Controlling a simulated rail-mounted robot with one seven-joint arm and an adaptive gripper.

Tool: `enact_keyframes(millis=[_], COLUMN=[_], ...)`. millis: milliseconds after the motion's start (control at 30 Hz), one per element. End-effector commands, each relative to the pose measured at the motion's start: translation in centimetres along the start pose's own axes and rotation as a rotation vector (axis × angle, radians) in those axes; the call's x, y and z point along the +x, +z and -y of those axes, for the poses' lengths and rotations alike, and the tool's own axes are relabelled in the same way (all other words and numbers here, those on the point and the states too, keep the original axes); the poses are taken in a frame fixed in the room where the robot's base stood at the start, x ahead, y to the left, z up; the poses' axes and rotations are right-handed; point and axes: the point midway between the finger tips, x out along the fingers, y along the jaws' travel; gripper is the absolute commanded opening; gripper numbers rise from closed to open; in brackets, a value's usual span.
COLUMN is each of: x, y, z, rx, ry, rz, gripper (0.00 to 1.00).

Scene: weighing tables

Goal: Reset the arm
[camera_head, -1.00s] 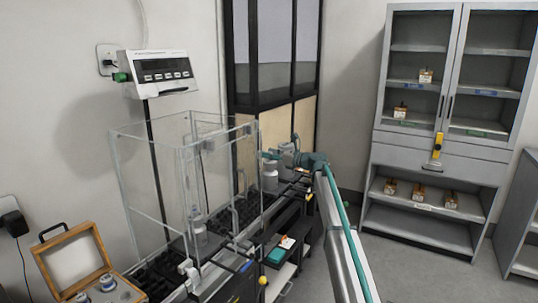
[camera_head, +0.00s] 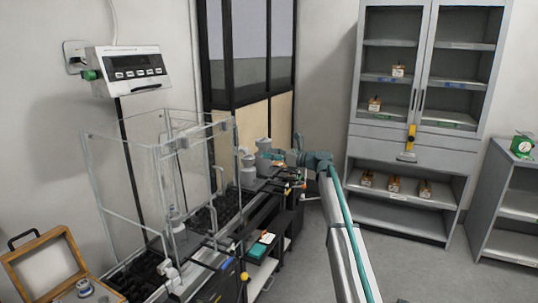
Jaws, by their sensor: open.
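My arm (camera_head: 345,240) reaches up from the bottom of the view, with its wrist near the far end of the weighing table (camera_head: 225,228). My gripper (camera_head: 268,155) is at the arm's end, pointing left, small and partly merged with things behind it. It is open. A pale bottle (camera_head: 248,172) stands on the table just left of the gripper, apart from the fingers as far as I can tell. Another small bottle or weight (camera_head: 176,222) stands inside the clear glass draft shield (camera_head: 110,170).
A digital display (camera_head: 128,68) hangs on the left wall. An open wooden case (camera_head: 42,262) with weights sits at bottom left. A grey cabinet (camera_head: 400,135) with several small boxes stands at the right, and a green scale (camera_head: 522,145) rests on a shelf unit. The floor between is clear.

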Motion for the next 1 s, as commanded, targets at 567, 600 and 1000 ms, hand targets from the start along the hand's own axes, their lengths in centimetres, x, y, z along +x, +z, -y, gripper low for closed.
enact_keyframes(millis=[567, 600, 1000], x=[-3.1, -3.8, -13.2], y=[-10.5, -13.1, -37.1], z=[-4.2, -5.0, -15.2], rx=[-0.689, -0.75, -1.132], ry=[0.075, 0.101, 0.468], rz=[-0.287, -0.333, -0.675], gripper=[0.44, 0.44, 0.44])
